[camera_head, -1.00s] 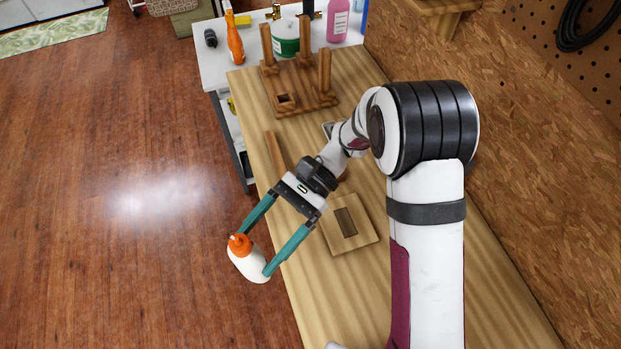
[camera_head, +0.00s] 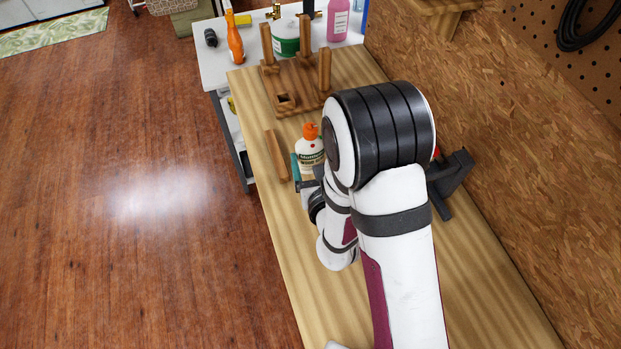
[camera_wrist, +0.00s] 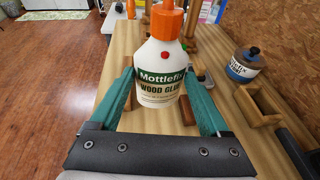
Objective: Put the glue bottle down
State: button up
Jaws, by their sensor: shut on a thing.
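The glue bottle (camera_wrist: 160,75) is white with an orange cap and a wood glue label, and stands upright between the teal fingers of my gripper (camera_wrist: 163,92) in the wrist view. My gripper is shut on it. In the head view the bottle (camera_head: 310,151) is over the wooden bench (camera_head: 285,240), just to the right of a loose wooden bar. One teal finger shows at its left; my arm hides the bottle's lower part and most of the gripper. I cannot tell whether its base touches the bench.
A wooden bar (camera_head: 277,155) lies left of the bottle. A wooden rack with upright posts (camera_head: 289,87) stands behind it. The bench's left front is clear.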

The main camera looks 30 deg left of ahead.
notch_tip(320, 180, down, 6)
jog(key=shift+f, duration=0.2)
jog(key=shift+f, duration=0.15)
